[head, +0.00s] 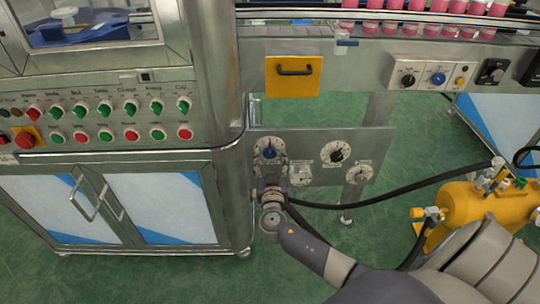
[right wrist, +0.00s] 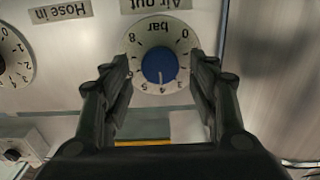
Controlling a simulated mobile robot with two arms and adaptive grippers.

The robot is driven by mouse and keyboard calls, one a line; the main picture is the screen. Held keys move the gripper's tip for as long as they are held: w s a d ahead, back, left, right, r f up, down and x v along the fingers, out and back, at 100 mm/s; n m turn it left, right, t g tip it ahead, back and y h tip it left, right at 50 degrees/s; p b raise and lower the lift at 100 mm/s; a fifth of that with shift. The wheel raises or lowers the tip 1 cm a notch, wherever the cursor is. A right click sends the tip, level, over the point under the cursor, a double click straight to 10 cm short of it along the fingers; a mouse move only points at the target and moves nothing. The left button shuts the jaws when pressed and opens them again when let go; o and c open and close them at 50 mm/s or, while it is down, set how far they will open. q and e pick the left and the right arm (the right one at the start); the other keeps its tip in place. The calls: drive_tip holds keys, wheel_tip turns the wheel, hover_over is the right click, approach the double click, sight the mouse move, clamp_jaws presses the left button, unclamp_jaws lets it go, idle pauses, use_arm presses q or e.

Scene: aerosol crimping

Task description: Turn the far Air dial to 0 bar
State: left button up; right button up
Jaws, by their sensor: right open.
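The Air out dial (right wrist: 159,62) has a blue knob and a round white scale in bar, and it appears upside down in the right wrist view. A pale mark on the knob seems to point near 4, at the bottom of the picture. In the head view this blue-knobbed dial (head: 268,151) is at the left of the low panel. My right gripper (right wrist: 160,68) is open, with one dark finger on each side of the knob and gaps between. In the head view my right gripper (head: 270,176) is just below the dial, its fingers hard to make out. My left gripper is out of view.
A second dial (head: 337,152) with a black knob and small gauges share the low metal panel (head: 380,142). A black hose (head: 375,196) runs right towards a yellow tank (head: 470,207). A cabinet (head: 150,205) stands close on the left. Green floor (head: 190,280) is open below.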

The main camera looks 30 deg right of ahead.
drive_tip(key=shift+x, duration=0.95)
drive_tip(key=c, duration=1.1)
drive_tip(key=shift+o, duration=0.2)
drive_tip(key=shift+f, duration=0.1)
